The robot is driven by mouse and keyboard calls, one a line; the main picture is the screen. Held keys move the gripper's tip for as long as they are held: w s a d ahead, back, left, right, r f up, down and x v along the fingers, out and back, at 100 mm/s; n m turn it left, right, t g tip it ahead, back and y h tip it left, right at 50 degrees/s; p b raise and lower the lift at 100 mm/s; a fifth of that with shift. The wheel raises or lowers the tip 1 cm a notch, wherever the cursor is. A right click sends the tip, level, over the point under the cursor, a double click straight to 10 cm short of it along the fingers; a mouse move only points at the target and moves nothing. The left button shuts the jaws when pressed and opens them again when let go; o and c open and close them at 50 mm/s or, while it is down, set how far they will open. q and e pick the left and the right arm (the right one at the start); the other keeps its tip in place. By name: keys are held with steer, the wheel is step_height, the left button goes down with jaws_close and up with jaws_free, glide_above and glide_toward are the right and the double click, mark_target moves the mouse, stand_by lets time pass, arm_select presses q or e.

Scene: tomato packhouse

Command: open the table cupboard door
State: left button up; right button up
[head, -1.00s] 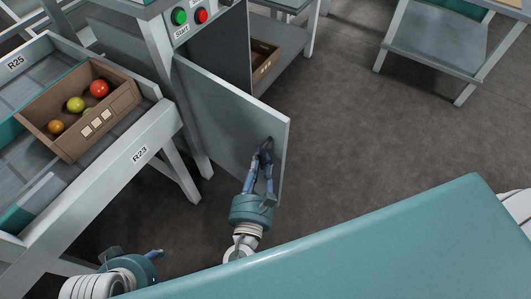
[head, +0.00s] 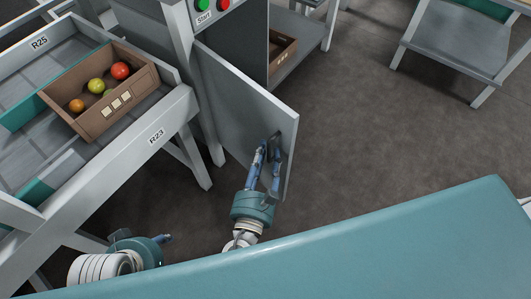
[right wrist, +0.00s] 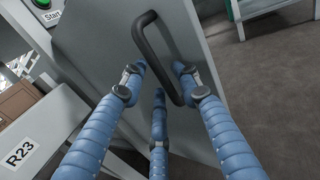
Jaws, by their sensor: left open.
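The grey cupboard door (head: 245,95) stands swung out from the table cupboard (head: 240,50) in the head view. Its dark bar handle (right wrist: 160,52) shows in the right wrist view, near the door's free edge. My right gripper (head: 269,152) is at the handle, its blue fingers spread. In the right wrist view the open right gripper (right wrist: 160,72) has fingers on both sides of the handle's lower part; contact cannot be told. My left gripper (head: 150,240) is open and low at the left, away from the door and partly hidden by my body.
A sorting table labelled R23 (head: 157,137) stands left of the door, with a brown crate (head: 98,124) of several tomatoes on it. Start and stop buttons (head: 204,5) sit above the cupboard. Dark floor (head: 370,120) is clear to the door's right.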

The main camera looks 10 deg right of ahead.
steer(key=shift+a, duration=0.1)
steer(key=v, duration=1.2)
